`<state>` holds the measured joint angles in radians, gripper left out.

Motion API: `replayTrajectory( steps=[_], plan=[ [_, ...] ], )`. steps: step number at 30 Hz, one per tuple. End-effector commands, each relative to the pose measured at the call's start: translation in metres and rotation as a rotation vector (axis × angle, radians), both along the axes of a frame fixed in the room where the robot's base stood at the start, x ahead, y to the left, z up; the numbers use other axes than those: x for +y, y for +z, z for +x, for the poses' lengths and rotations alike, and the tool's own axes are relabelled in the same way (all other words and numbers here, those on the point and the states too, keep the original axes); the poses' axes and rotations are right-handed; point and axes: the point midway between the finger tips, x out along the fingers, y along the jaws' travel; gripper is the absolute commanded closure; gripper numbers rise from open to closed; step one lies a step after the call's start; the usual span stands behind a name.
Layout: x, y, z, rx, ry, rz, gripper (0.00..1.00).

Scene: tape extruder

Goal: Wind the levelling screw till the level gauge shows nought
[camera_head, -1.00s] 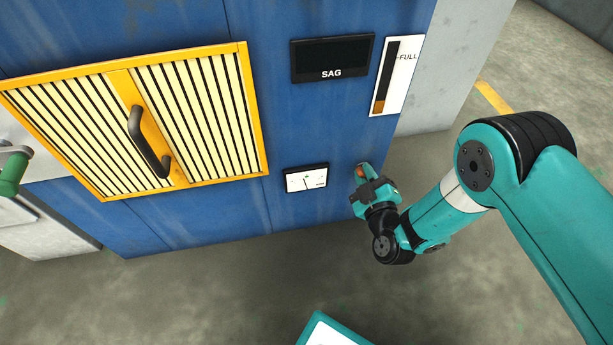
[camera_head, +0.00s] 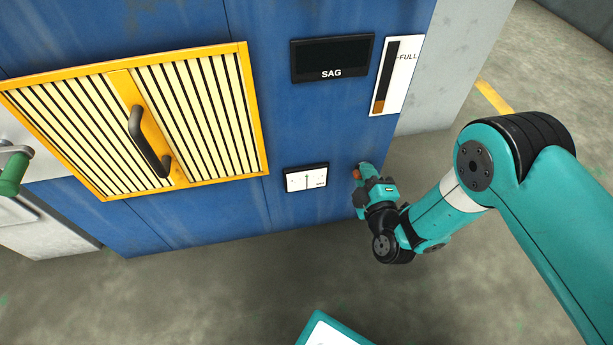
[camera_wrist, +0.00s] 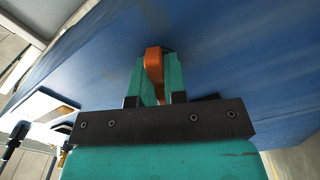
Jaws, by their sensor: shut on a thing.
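The levelling screw's orange grip (camera_wrist: 154,66) stands out from the blue machine panel in the wrist view. My gripper (camera_wrist: 156,80) is shut on it, one teal finger on either side. In the head view the orange grip (camera_head: 357,174) shows as a small patch at the tip of my gripper (camera_head: 362,173), low on the panel's right side. The level gauge (camera_head: 306,178) is a small white dial in a black frame, left of my gripper. Its needle looks close to upright, but the scale marks are too small to read.
A yellow-framed slatted guard (camera_head: 215,115) with a dark handle (camera_head: 149,142) fills the panel's left. A dark SAG display (camera_head: 332,58) and a FULL column gauge (camera_head: 386,90) sit above. A green-handled lever (camera_head: 12,173) is at far left. Open floor lies below.

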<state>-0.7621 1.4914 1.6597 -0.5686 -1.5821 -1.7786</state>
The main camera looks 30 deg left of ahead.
Motion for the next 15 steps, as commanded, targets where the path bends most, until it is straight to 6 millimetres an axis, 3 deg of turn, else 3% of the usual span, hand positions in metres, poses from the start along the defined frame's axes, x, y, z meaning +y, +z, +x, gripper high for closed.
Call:
replayTrajectory(
  steps=[9,15],
  plan=[
    [-0.0014,-0.0007,0.0004,-0.023,-0.003,-0.026,1.00],
    [-0.0015,-0.0008,0.0005,-0.156,-0.002,-0.169,1.00]
  ],
)
